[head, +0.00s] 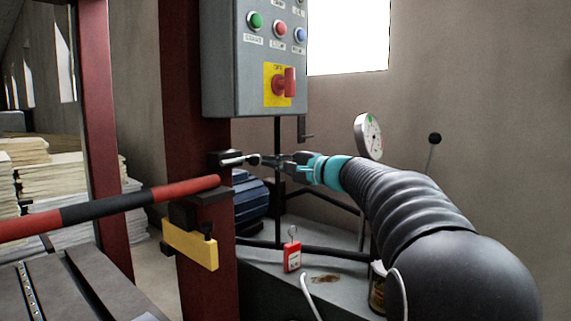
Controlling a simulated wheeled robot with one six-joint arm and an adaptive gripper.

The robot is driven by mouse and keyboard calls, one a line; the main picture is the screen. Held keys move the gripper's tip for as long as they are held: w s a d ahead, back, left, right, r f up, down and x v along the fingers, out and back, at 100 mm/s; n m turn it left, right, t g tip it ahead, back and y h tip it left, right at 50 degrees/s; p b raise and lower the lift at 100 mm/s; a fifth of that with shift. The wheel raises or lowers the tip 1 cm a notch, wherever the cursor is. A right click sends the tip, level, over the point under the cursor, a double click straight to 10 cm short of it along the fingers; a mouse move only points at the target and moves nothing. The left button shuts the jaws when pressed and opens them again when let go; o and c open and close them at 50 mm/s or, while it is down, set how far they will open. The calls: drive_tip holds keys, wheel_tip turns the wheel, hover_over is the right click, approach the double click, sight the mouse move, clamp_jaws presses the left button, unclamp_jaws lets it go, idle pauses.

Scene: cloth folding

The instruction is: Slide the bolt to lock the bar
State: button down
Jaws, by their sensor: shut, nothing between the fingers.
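The red and black striped bar (105,205) reaches in from the left, and its end rests at a dark bracket (200,196) on the red post (190,90). A small silver bolt (233,160) sits in a black holder on the post, just above and right of the bar's end. My gripper (270,160) comes from the right, with its fingers shut and its tips close to the bolt's right end. I cannot tell whether the tips touch the bolt. The inner part of the bolt is hidden by its holder.
A grey control box (255,60) with buttons and a red switch hangs above my gripper. A yellow block (190,246) sits below the bar's end. A red padlock (292,256), a gauge (368,137) and a blue motor (250,200) are nearby. Paper stacks (55,175) stand at left.

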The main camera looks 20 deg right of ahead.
sight(238, 162)
drive_tip(key=shift+s+a, duration=0.2)
drive_tip(key=shift+a, duration=0.1)
drive_tip(key=s+a+b, duration=0.1)
drive_tip(key=a+b, duration=0.1)
drive_tip(key=s+a+b, duration=0.1)
drive_tip(key=s+a, duration=0.1)
drive_tip(key=shift+s+a+b, duration=0.15)
drive_tip(key=shift+a+b, duration=0.1)
drive_tip(key=shift+b, duration=0.15)
drive_tip(key=shift+r, duration=0.1)
